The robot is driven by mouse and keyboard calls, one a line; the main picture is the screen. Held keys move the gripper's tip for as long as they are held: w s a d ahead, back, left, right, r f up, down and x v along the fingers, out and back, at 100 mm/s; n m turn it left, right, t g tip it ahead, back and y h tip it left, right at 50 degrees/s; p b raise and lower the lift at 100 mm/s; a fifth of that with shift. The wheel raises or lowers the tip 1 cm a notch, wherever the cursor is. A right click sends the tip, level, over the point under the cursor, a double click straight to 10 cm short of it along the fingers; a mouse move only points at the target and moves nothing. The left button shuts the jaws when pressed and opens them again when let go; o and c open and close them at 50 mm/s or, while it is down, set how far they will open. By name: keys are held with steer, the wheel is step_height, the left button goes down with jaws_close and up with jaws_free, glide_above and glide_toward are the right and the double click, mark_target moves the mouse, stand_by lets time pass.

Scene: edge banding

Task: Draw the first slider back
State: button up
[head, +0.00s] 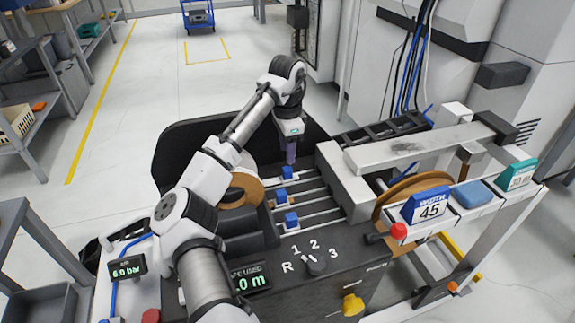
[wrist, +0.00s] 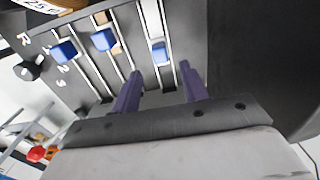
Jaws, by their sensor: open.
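Three blue slider knobs stand on parallel rails on a dark machine panel. In the head view, the far slider (head: 287,173) is nearest my gripper, with the middle slider (head: 282,195) and the near slider (head: 291,220) closer to the dial. My gripper (head: 291,154) points down with purple fingers just beyond the far slider. In the wrist view, my gripper (wrist: 160,72) is open and empty, its fingers apart on either side of the line of the far slider (wrist: 160,52). The other two sliders (wrist: 103,40) (wrist: 64,52) lie to its left. No slider label is legible.
A dial (head: 316,267) marked R, 1, 2, 3 sits at the panel's near end. A large brown-edged roll (head: 243,190) stands left of the rails.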

mark_target(287, 169)
step_height(287, 169, down, 6)
steer(key=shift+f+p, duration=0.1)
steer(key=shift+p, duration=0.35)
steer(key=shift+c, duration=0.3)
jaws_close()
